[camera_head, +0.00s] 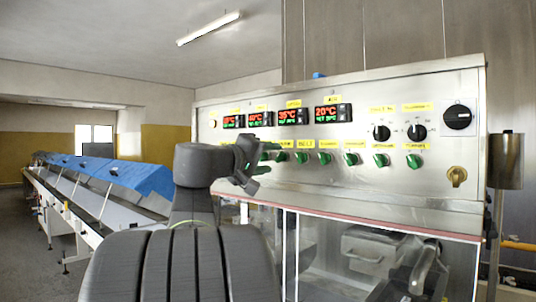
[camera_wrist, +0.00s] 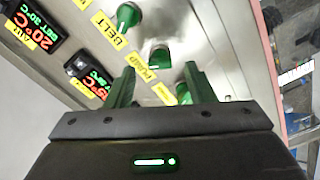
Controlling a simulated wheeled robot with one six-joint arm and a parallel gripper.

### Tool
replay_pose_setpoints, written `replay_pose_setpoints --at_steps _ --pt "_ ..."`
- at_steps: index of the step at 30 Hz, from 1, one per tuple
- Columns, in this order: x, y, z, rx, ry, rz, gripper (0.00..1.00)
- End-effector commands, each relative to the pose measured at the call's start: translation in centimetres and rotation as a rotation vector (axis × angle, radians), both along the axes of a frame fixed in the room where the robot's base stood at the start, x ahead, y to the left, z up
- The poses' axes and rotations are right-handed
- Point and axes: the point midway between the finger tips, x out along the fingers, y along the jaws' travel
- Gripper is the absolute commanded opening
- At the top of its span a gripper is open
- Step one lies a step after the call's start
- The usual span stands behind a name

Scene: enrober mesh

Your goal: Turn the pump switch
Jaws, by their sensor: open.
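The control panel carries a row of green switches. In the wrist view a green switch (camera_wrist: 160,57) sits beside a yellow label that seems to read PUMP. It lies ahead of the gap between my fingers, apart from them as far as I can see. My gripper (camera_wrist: 161,78) is open and empty, its two green fingers pointing at the panel. In the head view my gripper (camera_head: 255,160) is at the left part of the switch row and hides some of the switches there. Which switch there is the pump's cannot be read.
In the wrist view another green switch (camera_wrist: 127,16) sits by the BELT label, and one (camera_wrist: 183,93) is partly behind the right finger. Red and green displays (camera_head: 292,115) are above the row. A glazed cabinet is below; a blue-covered conveyor (camera_head: 130,175) runs off left.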

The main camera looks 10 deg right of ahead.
Motion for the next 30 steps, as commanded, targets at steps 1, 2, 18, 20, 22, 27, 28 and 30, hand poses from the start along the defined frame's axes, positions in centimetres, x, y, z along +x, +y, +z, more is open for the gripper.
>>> replay_pose_setpoints --at_steps 1,2,18,20,22,27,28,30 --pt "0.5 -0.8 0.1 0.000 0.001 -0.004 0.49" --pt "0.8 -1.1 0.1 0.000 0.001 -0.003 0.49" --pt "1.9 -2.5 0.0 0.000 0.000 0.000 0.45" --pt "1.9 -2.5 0.0 0.000 0.000 0.000 0.33" --pt "1.9 -2.5 0.0 0.000 0.000 0.000 0.20" --pt "1.9 -2.5 0.0 0.000 0.001 0.000 0.04" --pt "1.9 -2.5 0.0 -0.001 0.002 0.000 0.04" --pt "1.9 -2.5 0.0 -0.004 0.006 0.000 0.04"
